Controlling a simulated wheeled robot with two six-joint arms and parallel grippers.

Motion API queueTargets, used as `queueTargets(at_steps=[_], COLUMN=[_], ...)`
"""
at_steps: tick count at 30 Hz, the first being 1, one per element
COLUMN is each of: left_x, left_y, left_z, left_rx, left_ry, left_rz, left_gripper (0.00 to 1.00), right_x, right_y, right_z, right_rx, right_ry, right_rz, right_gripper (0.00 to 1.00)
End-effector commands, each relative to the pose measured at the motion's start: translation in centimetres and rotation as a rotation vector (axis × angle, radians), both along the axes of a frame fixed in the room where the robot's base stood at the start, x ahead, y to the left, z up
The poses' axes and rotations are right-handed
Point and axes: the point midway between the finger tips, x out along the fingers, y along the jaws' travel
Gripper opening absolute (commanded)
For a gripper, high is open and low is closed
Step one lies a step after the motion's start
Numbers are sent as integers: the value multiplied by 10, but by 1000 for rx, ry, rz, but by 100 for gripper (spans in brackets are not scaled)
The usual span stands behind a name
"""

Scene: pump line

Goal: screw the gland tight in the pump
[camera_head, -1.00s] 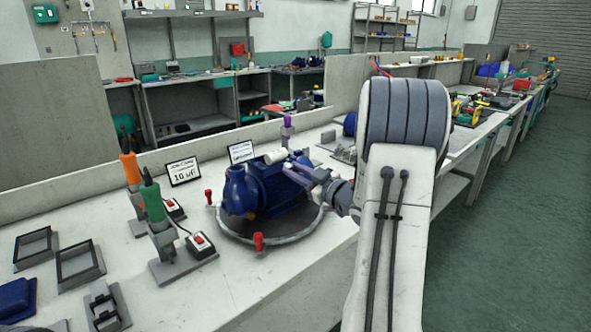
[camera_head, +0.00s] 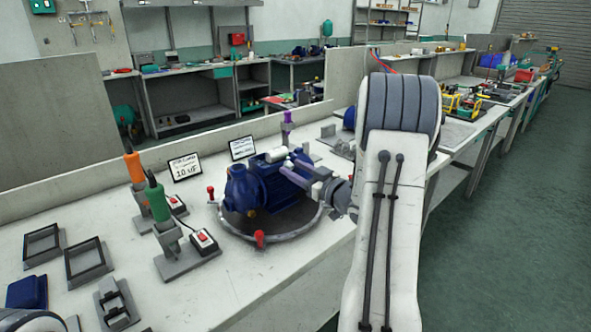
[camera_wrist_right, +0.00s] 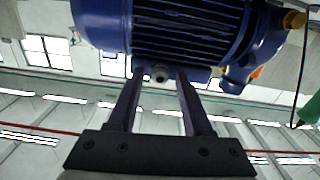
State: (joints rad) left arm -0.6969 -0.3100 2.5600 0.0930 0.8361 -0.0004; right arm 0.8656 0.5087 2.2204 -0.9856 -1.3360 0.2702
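The blue pump (camera_head: 262,187) sits on a round plate (camera_head: 275,236) on the bench in the head view. In the right wrist view its ribbed blue body (camera_wrist_right: 190,28) fills the top. My right gripper (camera_head: 286,168) reaches the pump's right side from the right. In the right wrist view its two fingers (camera_wrist_right: 159,73) stand apart at the pump's underside in that picture. My left gripper is not in view.
A green-handled tool (camera_head: 157,200) and an orange-handled tool (camera_head: 133,166) stand left of the pump. Red-topped clamps (camera_head: 259,238) stand at the plate's edge. Switch boxes (camera_head: 203,241), small signs (camera_head: 185,167) and dark frames (camera_head: 86,260) are nearby.

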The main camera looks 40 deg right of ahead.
Motion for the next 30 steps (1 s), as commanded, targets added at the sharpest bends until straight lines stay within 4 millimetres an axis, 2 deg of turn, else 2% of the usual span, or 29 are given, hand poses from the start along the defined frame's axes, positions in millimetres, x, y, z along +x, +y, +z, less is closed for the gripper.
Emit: queueTargets(at_steps=[5, 12, 24, 30], left_x=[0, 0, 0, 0], left_y=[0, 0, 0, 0], left_z=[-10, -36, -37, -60], left_rx=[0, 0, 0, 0], left_ry=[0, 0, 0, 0], left_rz=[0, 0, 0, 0], left_gripper=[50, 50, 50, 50], right_x=[0, 0, 0, 0], right_y=[0, 0, 0, 0], right_z=[-4, -4, -1, -6], right_rx=[-50, -256, -302, -424], right_ry=[-5, -21, -22, -34], right_rz=[0, 1, -1, -1], right_gripper=[50, 50, 50, 50])
